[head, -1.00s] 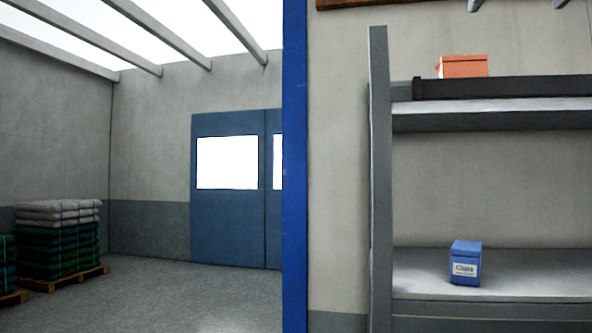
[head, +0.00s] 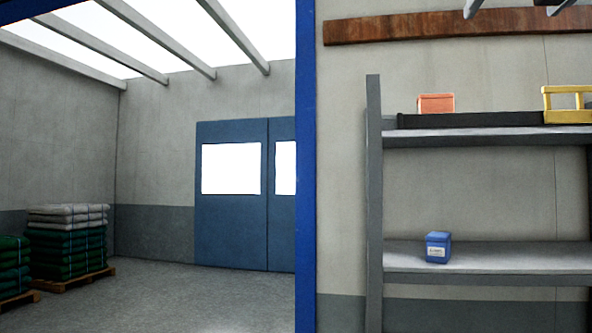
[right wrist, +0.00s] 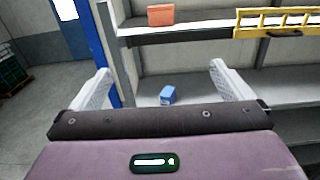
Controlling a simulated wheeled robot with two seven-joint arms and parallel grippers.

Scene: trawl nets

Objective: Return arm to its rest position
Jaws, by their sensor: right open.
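My right gripper (right wrist: 162,75) shows in the right wrist view with its two pale fingers spread wide apart. Nothing is between the fingers; it is empty and faces the shelf from a distance. In the head view only small grey tips of it (head: 515,8) seem to show at the top right edge. The rest of my right arm is out of sight. My left gripper is in neither view.
A grey shelf rack (head: 374,200) stands at right. Its upper level holds an orange box (head: 436,103) and a yellow crate (head: 568,117); its lower level holds a blue box (head: 438,247). A blue post (head: 306,180) stands left of it. Stacked sacks (head: 68,240) are far left; floor between is clear.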

